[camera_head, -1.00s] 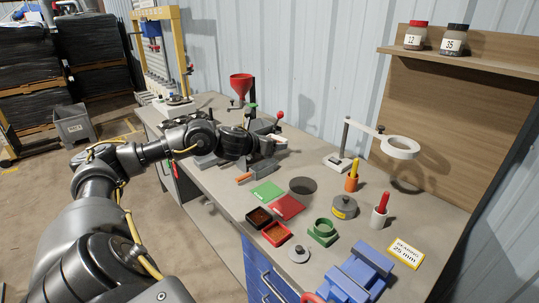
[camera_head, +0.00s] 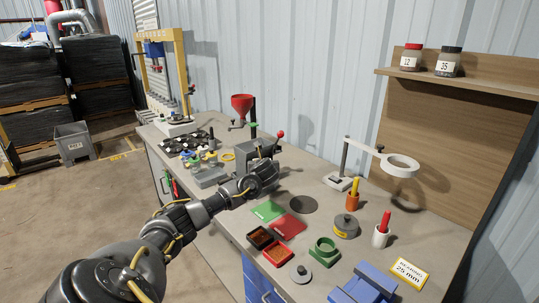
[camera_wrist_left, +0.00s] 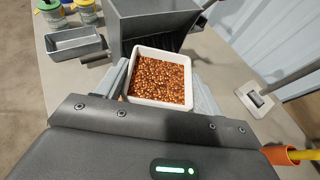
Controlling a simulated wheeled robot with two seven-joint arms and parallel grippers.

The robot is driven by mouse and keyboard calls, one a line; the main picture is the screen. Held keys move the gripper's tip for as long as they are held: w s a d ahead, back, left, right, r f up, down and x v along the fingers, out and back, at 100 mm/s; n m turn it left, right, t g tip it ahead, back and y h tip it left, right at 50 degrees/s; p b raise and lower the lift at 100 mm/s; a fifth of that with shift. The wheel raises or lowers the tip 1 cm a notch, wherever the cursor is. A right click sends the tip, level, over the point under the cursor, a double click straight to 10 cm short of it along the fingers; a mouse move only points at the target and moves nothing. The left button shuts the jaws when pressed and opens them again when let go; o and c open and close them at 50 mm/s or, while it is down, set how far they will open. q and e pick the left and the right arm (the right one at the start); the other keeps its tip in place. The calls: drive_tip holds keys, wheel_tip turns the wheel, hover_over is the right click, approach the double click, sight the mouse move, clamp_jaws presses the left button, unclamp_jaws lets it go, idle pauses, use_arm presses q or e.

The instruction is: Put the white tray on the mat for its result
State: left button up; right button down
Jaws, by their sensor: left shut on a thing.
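The white tray (camera_wrist_left: 189,84), full of copper-coloured granules, sits between the fingers of my left gripper (camera_wrist_left: 165,88) in the left wrist view. The gripper is shut on it, and the tray looks about level. In the head view my left gripper (camera_head: 266,176) is over the bench, just beyond the mats, and its hand hides the tray. A green mat (camera_head: 267,210) and a red mat (camera_head: 288,227) lie side by side on the bench, both bare. My right gripper is out of view.
A grey machine (camera_wrist_left: 150,22) stands right behind the tray, with a small grey bin (camera_wrist_left: 76,45) beside it. A black tray (camera_head: 260,238) and a red tray (camera_head: 278,253) lie in front of the mats. A magnifier stand (camera_head: 342,183) is to the right.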

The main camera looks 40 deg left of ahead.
use_arm(q)
drive_tip(key=shift+n+g+y, duration=0.3)
drive_tip(key=shift+n+g, duration=0.1)
drive_tip(key=s+f, duration=0.3)
drive_tip(key=shift+d, duration=0.15)
drive_tip(key=s+d+r+m+t+h, duration=0.1)
drive_tip(key=d+r+m+t+h, duration=0.15)
drive_tip(key=d, duration=0.85)
drive_tip(key=s+d+r+m+t+h+b, duration=0.1)
drive_tip(key=d+r+m+h, duration=0.15)
drive_tip(key=d, duration=0.95)
drive_tip(key=s+d+r+m+t+h, duration=0.1)
drive_tip(key=d+r+m+t+h, duration=0.15)
drive_tip(key=d, duration=0.85)
drive_tip(key=s+d+f+m+h+b, duration=0.2)
drive_tip(key=s+d+b, duration=0.3)
drive_tip(key=d+b, duration=0.4)
drive_tip(key=shift+f+m+h, duration=0.4)
drive_tip(key=shift+m+h, duration=0.15)
drive_tip(key=shift+h, duration=0.1)
